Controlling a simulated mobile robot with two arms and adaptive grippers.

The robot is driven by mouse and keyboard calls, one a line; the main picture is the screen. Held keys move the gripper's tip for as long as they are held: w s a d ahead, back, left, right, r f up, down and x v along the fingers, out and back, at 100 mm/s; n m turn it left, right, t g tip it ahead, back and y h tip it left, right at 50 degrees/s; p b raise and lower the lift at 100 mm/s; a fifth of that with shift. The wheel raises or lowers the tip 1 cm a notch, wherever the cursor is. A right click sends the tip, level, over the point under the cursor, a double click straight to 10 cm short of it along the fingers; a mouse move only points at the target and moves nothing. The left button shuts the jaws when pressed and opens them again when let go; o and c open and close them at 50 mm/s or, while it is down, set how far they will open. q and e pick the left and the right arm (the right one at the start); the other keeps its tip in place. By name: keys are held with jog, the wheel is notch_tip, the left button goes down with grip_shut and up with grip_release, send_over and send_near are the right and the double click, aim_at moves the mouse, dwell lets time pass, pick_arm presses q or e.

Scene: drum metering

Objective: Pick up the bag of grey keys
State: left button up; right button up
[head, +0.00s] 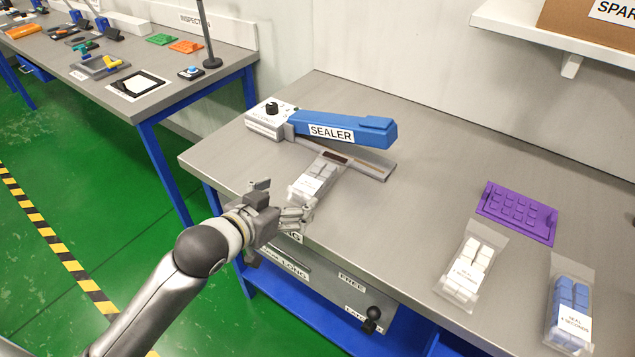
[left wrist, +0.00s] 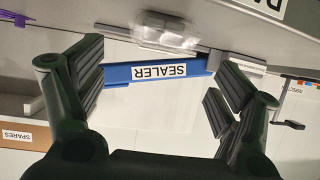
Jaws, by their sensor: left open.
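The clear bag of grey keys (head: 313,182) lies on the bench in front of the blue-armed sealer (head: 345,130), its far end reaching the sealer's lower bar. The sealer's blue arm is raised above the bar. My left gripper (head: 286,203) is open at the bench's front edge, just in front of the bag's near end, with nothing visible between its fingers. The left wrist view is upside down and shows the bag (left wrist: 165,30) beyond the open fingers, before the sealer (left wrist: 158,70). My right gripper is not in view.
A bag of white keys (head: 467,270) and a bag of blue keys (head: 571,305) lie at the right, near a purple key panel (head: 516,212). A shelf (head: 550,35) overhangs the back right. The bench between sealer and white bag is clear.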

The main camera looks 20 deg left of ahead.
aim_at(309, 183)
pick_arm(q)
jog(key=shift+w+r, duration=0.35)
jog(key=shift+w, duration=0.15)
jog(key=shift+w+d, duration=0.1)
jog(key=shift+w, duration=0.2)
jog(key=x, duration=0.9)
jog(key=shift+w+d+f, duration=0.2)
jog(key=shift+w+f, duration=0.05)
jog(key=c, duration=1.2)
